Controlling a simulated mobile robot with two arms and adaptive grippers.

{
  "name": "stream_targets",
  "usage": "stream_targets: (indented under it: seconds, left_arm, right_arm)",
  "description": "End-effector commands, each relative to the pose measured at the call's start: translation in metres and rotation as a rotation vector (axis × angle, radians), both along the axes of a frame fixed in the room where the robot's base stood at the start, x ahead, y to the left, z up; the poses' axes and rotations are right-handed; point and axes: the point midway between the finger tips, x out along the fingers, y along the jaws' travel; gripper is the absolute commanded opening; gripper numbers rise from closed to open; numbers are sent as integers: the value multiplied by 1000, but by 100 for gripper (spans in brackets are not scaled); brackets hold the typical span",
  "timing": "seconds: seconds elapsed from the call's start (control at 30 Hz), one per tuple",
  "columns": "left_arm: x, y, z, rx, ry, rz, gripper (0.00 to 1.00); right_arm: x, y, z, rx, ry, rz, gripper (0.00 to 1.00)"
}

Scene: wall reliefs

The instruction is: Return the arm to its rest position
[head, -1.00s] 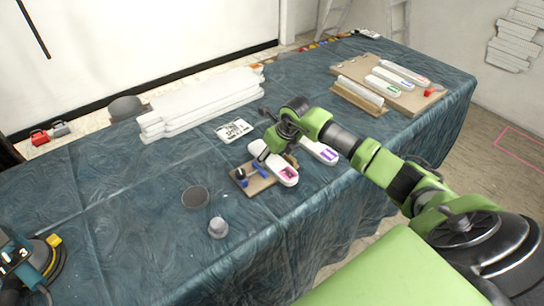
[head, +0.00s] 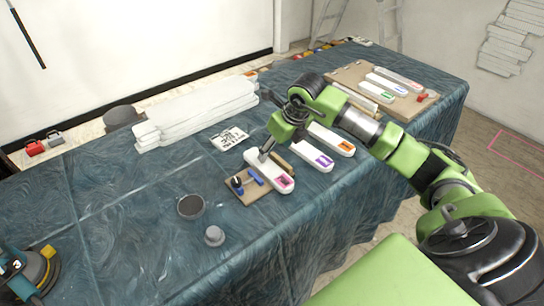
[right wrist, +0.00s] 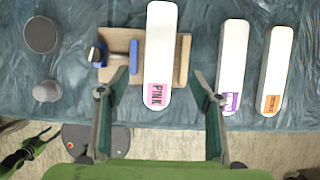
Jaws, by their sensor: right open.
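My right arm reaches in from the right over the cloth-covered table. In the right wrist view the two fingers (right wrist: 158,88) stand apart on either side of this piece (right wrist: 161,50). The piece lies across a small wooden board (head: 247,193) with blue clamp parts (head: 256,179). The gap between the fingers and the piece is hard to judge.
White pieces with a purple label (head: 313,156) and an orange label (head: 332,140) lie to the right. A dark disc (head: 190,206) and a grey knob (head: 214,236) lie to the left. Stacked white strips (head: 195,112) and a lettered card (head: 229,138) lie behind.

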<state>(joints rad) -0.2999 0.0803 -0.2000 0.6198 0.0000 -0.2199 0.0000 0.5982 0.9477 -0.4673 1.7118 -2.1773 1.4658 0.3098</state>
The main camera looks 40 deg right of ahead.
Motion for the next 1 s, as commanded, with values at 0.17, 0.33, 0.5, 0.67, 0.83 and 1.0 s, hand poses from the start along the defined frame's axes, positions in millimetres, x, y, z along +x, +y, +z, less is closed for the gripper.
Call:
stream_targets:
  seconds: [0.17,0.33,0.5,0.67,0.83,1.0]
  left_arm:
    - [0,0,0,0,0,0,40]
    - [0,-1,0,0,0,0,40]
    - [0,-1,0,-1,0,0,40]
    - [0,-1,0,-1,0,0,40]
    - [0,-1,0,-1,0,0,40]
    - [0,-1,0,-1,0,0,40]
  right_arm:
    - [-6,0,15,0,0,0,59]
    - [-7,0,17,1,0,0,59]
    - [-4,31,11,80,-27,47,59]
    - [-2,130,12,360,-126,164,59]
    - [-15,248,60,827,-278,214,59]
    - [-24,298,137,1303,-426,80,59]
